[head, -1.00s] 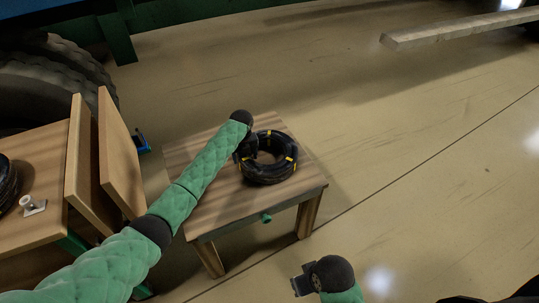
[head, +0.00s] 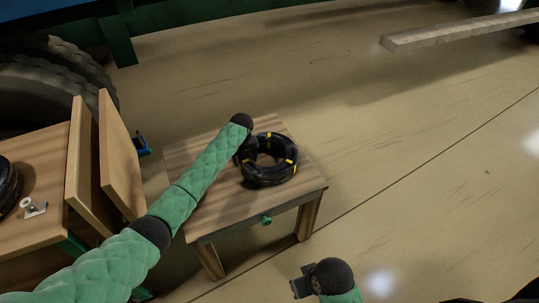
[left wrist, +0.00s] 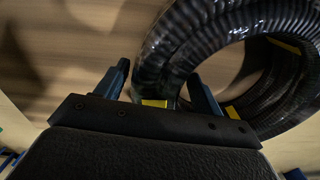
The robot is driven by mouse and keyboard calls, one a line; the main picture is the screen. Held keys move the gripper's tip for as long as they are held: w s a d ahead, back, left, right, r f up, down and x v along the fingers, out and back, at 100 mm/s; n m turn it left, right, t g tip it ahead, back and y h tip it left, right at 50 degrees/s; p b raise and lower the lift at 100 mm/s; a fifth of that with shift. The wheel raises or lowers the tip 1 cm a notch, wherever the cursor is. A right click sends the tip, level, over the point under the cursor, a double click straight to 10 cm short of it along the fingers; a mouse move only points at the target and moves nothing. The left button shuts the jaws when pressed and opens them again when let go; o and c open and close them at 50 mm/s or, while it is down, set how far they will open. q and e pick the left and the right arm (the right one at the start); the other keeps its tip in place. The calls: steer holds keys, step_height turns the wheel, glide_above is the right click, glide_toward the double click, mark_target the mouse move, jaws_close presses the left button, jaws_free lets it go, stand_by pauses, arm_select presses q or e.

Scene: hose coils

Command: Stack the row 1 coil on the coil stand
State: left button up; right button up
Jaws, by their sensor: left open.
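A black ribbed hose coil with yellow bands (head: 281,170) lies flat on a small wooden table (head: 215,215), which looks like the coil stand. I cannot tell if it is one coil or more. My left gripper (head: 246,152) is at the coil's left edge, partly hidden by its own arm. In the left wrist view its two fingers (left wrist: 160,92) are apart, with the coil's side (left wrist: 185,50) and a yellow band just beyond and between the tips. Touching is unclear. My right gripper (head: 301,283) is low in the head view, away from the table; its jaws are too small to read.
A wooden bench (head: 35,235) at left carries upright boards (head: 118,155), a white fitting (head: 33,207) and part of another black coil (head: 8,188). A large tyre (head: 45,75) stands behind it. A long beam (head: 455,31) is at upper right. The floor right of the table is clear.

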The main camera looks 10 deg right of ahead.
stand_by(0.6)
arm_select(q)
steer(key=c, duration=1.3)
steer(key=shift+w+d+r, duration=0.1)
steer(key=shift+d, duration=0.05)
steer(key=shift+c, duration=0.8)
steer(key=shift+p, duration=0.3)
steer(key=shift+r+p, duration=0.55)
steer(key=shift+r, duration=0.05)
steer(key=shift+r, duration=0.15)
steer(key=shift+r+p, duration=2.4)
steer(key=shift+r, duration=0.45)
